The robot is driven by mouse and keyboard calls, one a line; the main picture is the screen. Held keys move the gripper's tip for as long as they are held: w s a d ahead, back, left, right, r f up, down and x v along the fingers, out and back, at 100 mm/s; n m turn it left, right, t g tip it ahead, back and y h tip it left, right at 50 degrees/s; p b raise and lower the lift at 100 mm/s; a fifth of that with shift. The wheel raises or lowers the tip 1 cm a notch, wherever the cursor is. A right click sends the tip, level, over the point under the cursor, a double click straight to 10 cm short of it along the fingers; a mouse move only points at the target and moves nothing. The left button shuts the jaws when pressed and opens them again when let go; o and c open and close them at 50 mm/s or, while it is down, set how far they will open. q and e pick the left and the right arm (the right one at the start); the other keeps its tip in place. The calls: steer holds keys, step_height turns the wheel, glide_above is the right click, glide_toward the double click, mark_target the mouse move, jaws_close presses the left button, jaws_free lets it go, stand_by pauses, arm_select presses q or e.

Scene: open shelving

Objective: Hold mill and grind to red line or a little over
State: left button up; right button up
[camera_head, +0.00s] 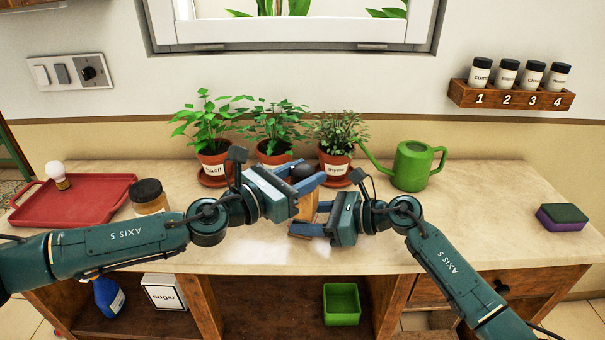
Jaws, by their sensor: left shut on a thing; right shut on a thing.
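The mill stands on the counter in the middle, largely hidden by my two grippers. My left gripper (308,182) is shut on the upper part of the mill, coming from the left. My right gripper (309,222) is shut on the mill's lower body, coming from the right. I cannot see a red line or any ground contents from here.
Potted herbs (274,153) stand behind the mill, with a green watering can (413,165) to their right. A red tray (72,203) with a bulb and a dark-lidded jar (150,196) are at the left. A sponge (562,217) lies far right. The counter (480,210) between is clear.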

arm_select(q)
steer(key=shift+d+m+g+h, duration=0.2)
steer(key=shift+m+g+h, duration=0.5)
steer(key=shift+g+h, duration=0.15)
steer(key=shift+w+a+f+m+g+h, duration=0.1)
steer(key=shift+m+g+h, duration=0.3)
steer(key=shift+m+g, duration=0.55)
steer(key=shift+s+a+r+m+g+h, duration=0.1)
steer(key=shift+m+g+h, duration=0.4)
steer(key=shift+g, duration=0.8)
steer(key=shift+w+a+f+m+g+h, duration=0.1)
steer(key=shift+m+g+h, duration=0.15)
steer(key=shift+m+g, duration=0.75)
steer(key=shift+g, duration=0.5)
steer(key=o, duration=0.9)
steer(key=shift+o, duration=0.2)
steer(key=s+a, duration=0.2)
steer(key=a, duration=1)
